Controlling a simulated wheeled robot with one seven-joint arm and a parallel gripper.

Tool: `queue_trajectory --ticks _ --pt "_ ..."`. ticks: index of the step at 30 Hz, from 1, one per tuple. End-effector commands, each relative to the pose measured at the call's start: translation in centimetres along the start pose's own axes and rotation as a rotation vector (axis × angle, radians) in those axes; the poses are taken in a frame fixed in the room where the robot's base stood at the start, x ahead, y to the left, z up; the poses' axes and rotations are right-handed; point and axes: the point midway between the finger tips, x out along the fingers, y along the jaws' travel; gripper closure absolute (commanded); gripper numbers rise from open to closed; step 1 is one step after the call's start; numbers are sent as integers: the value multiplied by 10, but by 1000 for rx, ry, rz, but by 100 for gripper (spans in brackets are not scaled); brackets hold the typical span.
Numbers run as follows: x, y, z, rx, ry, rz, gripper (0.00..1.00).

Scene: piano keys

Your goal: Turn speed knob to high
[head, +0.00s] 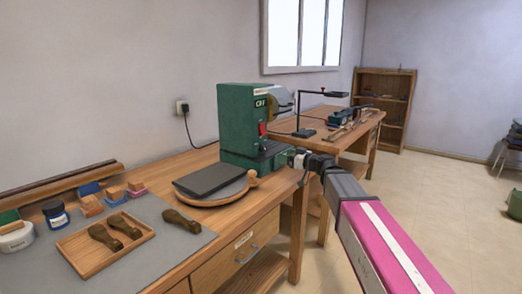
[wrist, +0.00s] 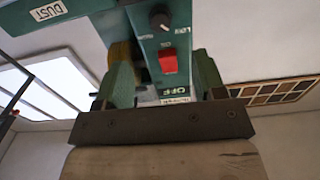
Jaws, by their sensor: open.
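The speed knob (wrist: 159,20) is a small round black dial with a pale mark, on the green front panel at the top of the wrist view. Blurred lettering sits below it, too small to read surely. A red switch (wrist: 168,61) is below the knob, above an OFF label. The green machine (head: 237,124) stands on the bench in the head view, where I cannot make out the knob clearly. My gripper (wrist: 161,66) is open, its two green fingers either side of the lower panel, with the knob beyond the fingertips. In the head view my gripper (head: 286,158) is beside the machine's lower right.
A dark flat plate on a round wooden board (head: 214,199) lies before the machine. A wooden tray (head: 88,262) with brown-handled tools is at the left. A second bench (head: 352,140) with a lamp stands behind. Open floor is at the right.

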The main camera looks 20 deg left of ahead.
Motion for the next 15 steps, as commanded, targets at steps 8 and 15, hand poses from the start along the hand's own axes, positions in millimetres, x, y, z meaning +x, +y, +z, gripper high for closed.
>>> queue_trajectory --ticks 8,15 --pt "32 1 -4 -7 12 -2 36" --pt "75 2 -4 -6 11 -1 36"
